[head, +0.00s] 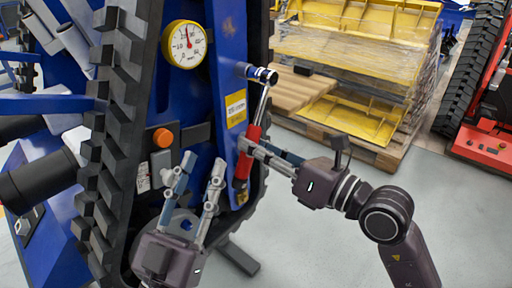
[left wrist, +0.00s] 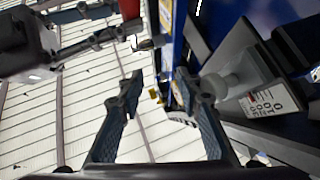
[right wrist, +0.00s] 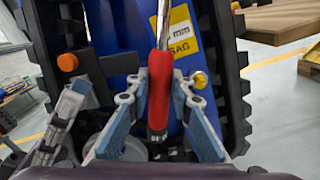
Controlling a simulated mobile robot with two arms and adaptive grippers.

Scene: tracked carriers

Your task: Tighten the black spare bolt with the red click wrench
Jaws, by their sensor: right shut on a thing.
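The red click wrench (head: 253,135) stands nearly upright along the blue carrier frame, with its red handle low and its steel shaft rising to a head at the frame's right edge. My right gripper (head: 247,148) is shut on the red handle, which also shows between its fingers in the right wrist view (right wrist: 160,85). A blue-banded cylindrical piece (head: 256,72) sits at the wrench's head. I cannot make out the black spare bolt apart from it. My left gripper (head: 203,162) is open and empty, left of the wrench and in front of the frame.
A dial gauge (head: 185,45) and an orange knob (head: 163,138) sit on the carrier beside its black track (head: 118,130). A brass-coloured bolt head (right wrist: 199,79) is right of the handle. A wrapped pallet (head: 345,140) stands behind.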

